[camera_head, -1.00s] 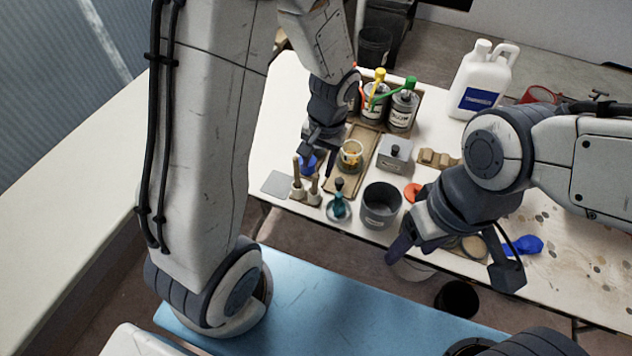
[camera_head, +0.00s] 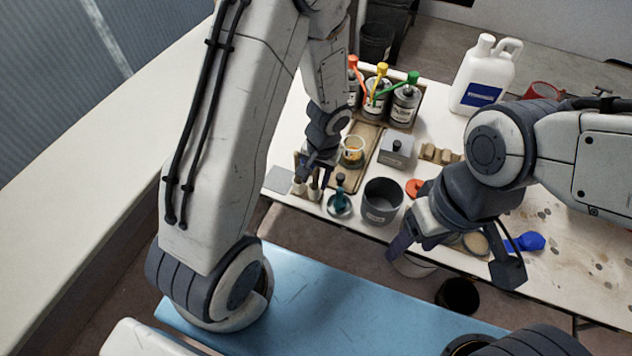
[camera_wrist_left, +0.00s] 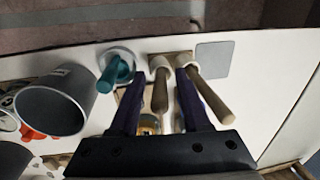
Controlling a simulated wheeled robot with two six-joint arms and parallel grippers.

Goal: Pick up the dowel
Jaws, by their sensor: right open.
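Two wooden sticks stand in a small two-hole holder at the table's front edge. In the left wrist view one is darker brown (camera_wrist_left: 160,95) and one is pale tan (camera_wrist_left: 212,97); I cannot tell for sure which is the dowel. My left gripper (camera_head: 314,178) is down at the holder, and its fingers partly hide the sticks in the head view. In the left wrist view the left gripper (camera_wrist_left: 158,103) is open, with the brown stick between its fingers and the tan stick outside the right finger. My right gripper (camera_head: 456,256) is open and empty near the table's front edge.
A teal-handled tool (camera_head: 340,196) and a dark grey pot (camera_head: 381,203) stand right of the holder. A jar (camera_head: 353,151), several cans (camera_head: 404,105) and a white jug (camera_head: 482,78) are behind. A flat grey square (camera_wrist_left: 213,60) lies beside the holder.

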